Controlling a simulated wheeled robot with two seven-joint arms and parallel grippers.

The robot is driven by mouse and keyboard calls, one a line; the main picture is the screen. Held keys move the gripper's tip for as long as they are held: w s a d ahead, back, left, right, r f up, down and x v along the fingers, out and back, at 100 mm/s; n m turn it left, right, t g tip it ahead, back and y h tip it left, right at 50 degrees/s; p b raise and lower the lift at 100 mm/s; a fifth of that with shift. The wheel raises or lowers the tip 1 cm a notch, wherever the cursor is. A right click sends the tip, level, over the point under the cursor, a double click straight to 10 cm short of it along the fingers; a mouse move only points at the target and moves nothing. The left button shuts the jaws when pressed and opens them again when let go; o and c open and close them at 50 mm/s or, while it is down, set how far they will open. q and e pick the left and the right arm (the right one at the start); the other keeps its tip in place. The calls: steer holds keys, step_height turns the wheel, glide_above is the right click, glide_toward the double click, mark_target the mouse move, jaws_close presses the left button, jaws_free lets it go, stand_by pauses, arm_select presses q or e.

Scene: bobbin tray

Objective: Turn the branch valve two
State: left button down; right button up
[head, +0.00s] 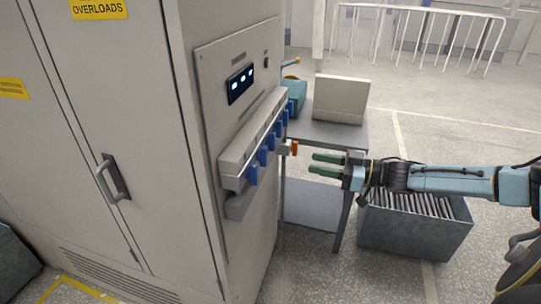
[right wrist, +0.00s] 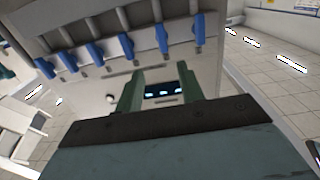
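A grey manifold (head: 250,140) is mounted on the side of the tall cabinet, with a row of several blue valve handles (head: 263,156) along it. The blue handles (right wrist: 127,46) also show in a row across the top of the right wrist view. No numbers on them can be read, so I cannot tell which is branch valve two. My right gripper (head: 312,162) is open and empty, its two green fingers pointing left at the manifold, apart from the handles. In the right wrist view its fingers (right wrist: 158,72) stand apart below the row. My left gripper is not in view.
A small orange part (head: 294,147) sticks out near the manifold, close to my right fingertips. A lit display (head: 240,83) is on the cabinet panel above. A grey table (head: 345,137) with a box and a teal device stands behind, and a grey crate (head: 410,238) stands below my right arm.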

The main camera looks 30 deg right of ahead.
mark_target(267, 153)
steer(key=x, duration=1.3)
steer(key=shift+a+r, duration=0.3)
steer(key=shift+s, duration=0.1)
jaws_close()
